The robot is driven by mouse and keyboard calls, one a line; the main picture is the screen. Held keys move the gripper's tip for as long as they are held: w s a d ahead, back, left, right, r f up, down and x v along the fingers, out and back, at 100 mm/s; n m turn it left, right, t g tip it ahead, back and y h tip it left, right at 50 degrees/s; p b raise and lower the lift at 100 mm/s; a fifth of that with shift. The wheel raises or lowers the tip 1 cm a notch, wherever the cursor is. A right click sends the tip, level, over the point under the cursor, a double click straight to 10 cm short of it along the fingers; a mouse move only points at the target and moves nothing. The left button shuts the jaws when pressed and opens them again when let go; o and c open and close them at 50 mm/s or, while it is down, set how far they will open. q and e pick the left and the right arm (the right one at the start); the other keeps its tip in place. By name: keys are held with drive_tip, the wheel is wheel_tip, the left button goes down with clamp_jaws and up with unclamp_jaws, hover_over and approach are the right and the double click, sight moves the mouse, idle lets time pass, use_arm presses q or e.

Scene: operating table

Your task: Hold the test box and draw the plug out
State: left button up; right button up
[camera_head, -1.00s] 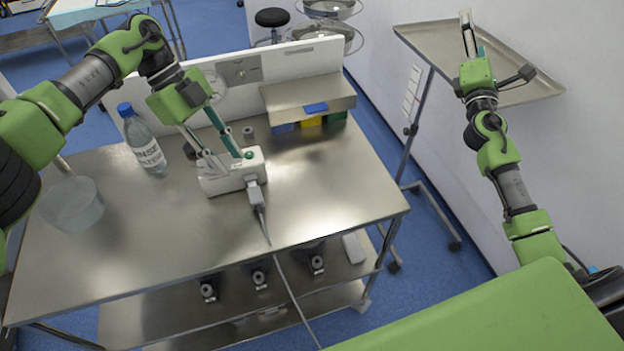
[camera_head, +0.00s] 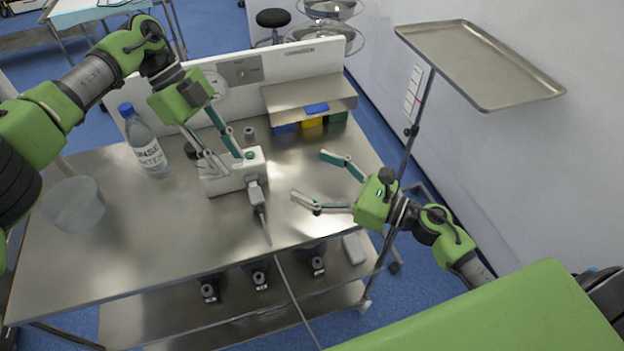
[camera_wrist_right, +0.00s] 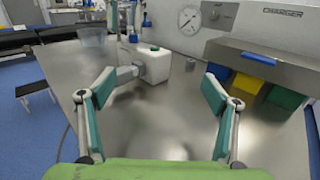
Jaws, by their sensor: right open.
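The white test box (camera_head: 225,181) with a green button stands on the steel table; it also shows in the right wrist view (camera_wrist_right: 154,66). The grey plug (camera_head: 256,194) sits in its front side, its cable running over the table's front edge. In the right wrist view the plug (camera_wrist_right: 126,73) sticks out to the left. My left gripper (camera_head: 229,164) is shut on the test box from above, its fingers partly hiding it. My right gripper (camera_head: 308,176) is open and empty, right of the box and plug and apart from both; its fingers (camera_wrist_right: 160,78) are spread wide.
A water bottle (camera_head: 146,145) and a clear bowl (camera_head: 73,204) stand on the left. A steel shelf (camera_head: 290,97) with blue, yellow and green bins stands at the back. A tray on a stand (camera_head: 480,62) is at the right. The table's right front is clear.

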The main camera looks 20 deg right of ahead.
sight(253, 158)
drive_tip(key=shift+s+a+f+y, duration=0.1)
drive_tip(key=shift+s+a+y, duration=0.25)
drive_tip(key=shift+a, duration=0.1)
drive_tip(key=shift+w+a, duration=0.1)
drive_tip(key=shift+a, duration=0.15)
drive_tip(key=x, duration=1.3)
drive_tip(key=shift+a+f, duration=0.1)
drive_tip(key=shift+f, duration=0.2)
